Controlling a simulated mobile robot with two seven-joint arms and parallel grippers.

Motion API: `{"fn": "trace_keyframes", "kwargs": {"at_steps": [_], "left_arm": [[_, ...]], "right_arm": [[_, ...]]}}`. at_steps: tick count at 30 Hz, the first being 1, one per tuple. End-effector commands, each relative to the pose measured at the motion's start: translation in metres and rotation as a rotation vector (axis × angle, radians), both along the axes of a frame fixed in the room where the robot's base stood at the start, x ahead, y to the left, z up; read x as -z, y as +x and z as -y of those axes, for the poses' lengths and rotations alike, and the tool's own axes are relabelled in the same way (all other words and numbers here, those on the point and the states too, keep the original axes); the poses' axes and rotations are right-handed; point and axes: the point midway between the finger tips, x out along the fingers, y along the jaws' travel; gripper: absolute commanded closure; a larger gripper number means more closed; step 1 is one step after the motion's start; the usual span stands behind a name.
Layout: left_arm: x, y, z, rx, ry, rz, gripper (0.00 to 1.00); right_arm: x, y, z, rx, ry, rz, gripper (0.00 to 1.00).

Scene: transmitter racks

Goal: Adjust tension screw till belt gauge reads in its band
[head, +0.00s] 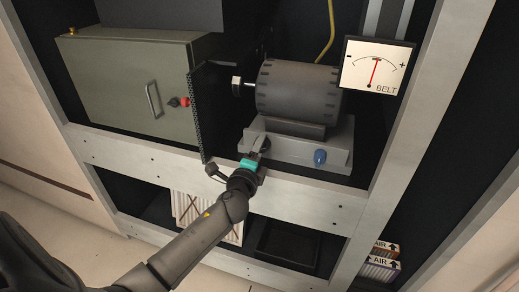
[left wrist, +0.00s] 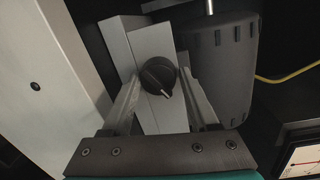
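The belt gauge (head: 356,78) is a white panel marked BELT, with minus at left and plus at right. Its red needle (head: 373,73) points nearly straight up, leaning slightly right; the band's edges are too small to tell. My left gripper (head: 257,145) is at the left end of the grey motor base (head: 285,152). My right gripper is out of view.
A dark ribbed motor (head: 298,92) sits on the base, with a blue knob (head: 320,158) on its right front. A green cabinet (head: 130,85) with a red knob (head: 184,102) stands left. The rack's light crossbar (head: 310,197) runs below; AIR boxes (head: 380,262) sit lower right.

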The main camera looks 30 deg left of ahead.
Motion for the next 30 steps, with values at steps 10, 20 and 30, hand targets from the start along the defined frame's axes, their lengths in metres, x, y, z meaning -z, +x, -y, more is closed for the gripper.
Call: {"fn": "trace_keyframes", "kwargs": {"at_steps": [10,20,30], "left_arm": [[0.001,0.000,0.001,0.002,0.000,-0.002,0.15],[0.001,-0.015,0.006,0.003,-0.002,-0.005,0.15],[-0.002,-0.068,0.021,0.002,-0.003,-0.005,0.15]], "right_arm": [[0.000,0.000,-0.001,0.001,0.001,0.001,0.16],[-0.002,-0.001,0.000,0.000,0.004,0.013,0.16],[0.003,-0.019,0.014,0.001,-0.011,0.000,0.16]]}}
